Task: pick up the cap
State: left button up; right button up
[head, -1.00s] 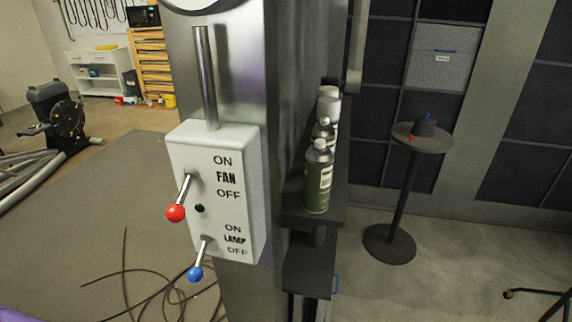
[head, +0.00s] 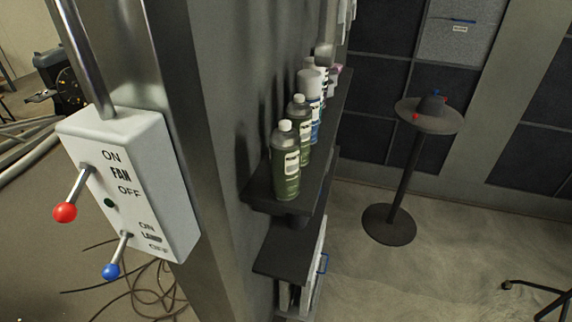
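A dark, rounded object that looks like a cap (head: 431,105) sits on top of a small round dark pedestal table (head: 452,121) at the right of the head view. Small red and blue bits show beside it, and its details are too small to make out. Neither of my grippers is in view.
A white switch box (head: 135,185) with red-knobbed and blue-knobbed levers is mounted on a metal column at the near left. A dark shelf (head: 262,200) with several spray cans (head: 286,160) juts out in the middle. Floor (head: 440,240) is open around the pedestal.

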aim_at(334, 75)
jog(key=k+l, duration=0.2)
jog(key=l, duration=0.15)
jog(key=k+l, duration=0.2)
jog(key=l, duration=0.2)
jog(key=u, duration=0.55)
jog(key=i+l+u, duration=0.15)
jog(key=u, duration=0.2)
jog(key=l+u, duration=0.35)
jog(key=i+l+u, duration=0.15)
jog(key=l+u, duration=0.7)
jog(key=l, duration=0.45)
jog(key=l+u, duration=0.1)
jog(key=l, duration=0.45)
jog(key=k+l+u, duration=0.1)
jog(key=l, duration=0.45)
